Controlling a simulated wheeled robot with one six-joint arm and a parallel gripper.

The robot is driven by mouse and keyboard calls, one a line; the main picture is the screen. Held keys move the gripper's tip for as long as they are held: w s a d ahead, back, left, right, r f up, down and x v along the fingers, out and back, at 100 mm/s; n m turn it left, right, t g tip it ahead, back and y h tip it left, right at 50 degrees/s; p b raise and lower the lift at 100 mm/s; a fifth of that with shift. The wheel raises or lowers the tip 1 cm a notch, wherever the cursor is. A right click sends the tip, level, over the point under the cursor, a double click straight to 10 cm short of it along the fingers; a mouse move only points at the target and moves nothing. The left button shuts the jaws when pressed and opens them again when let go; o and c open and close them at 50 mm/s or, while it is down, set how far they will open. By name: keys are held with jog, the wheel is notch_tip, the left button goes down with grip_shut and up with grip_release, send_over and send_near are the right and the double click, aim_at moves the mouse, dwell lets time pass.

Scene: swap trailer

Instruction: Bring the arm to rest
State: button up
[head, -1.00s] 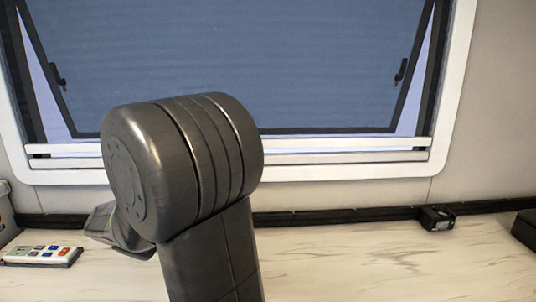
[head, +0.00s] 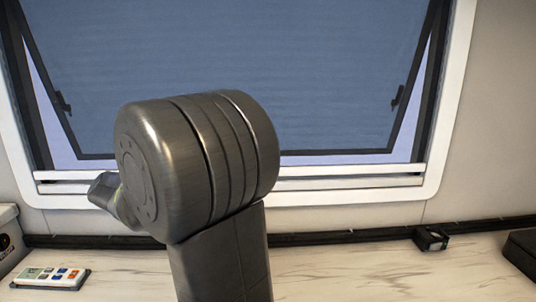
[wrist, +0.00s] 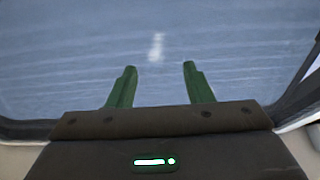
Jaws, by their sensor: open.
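My gripper (wrist: 159,78) shows in the wrist view with its two green fingers apart and nothing between them. Beyond the fingers is the blue window pane (wrist: 240,50), and I cannot tell how far off it is. In the head view my dark arm (head: 195,165) stands up in front of the window, its large round joint left of the middle. The gripper's fingers are hidden in the head view.
A window (head: 330,70) with a white frame fills the back wall. Below it runs a pale marbled counter (head: 340,275). A remote (head: 50,278) lies at the left, a small black device (head: 431,239) at the right, and a dark object (head: 522,250) at the right edge.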

notch_tip(320, 180, up, 43)
jog(key=p, duration=2.6)
jog(key=shift+f, duration=0.15)
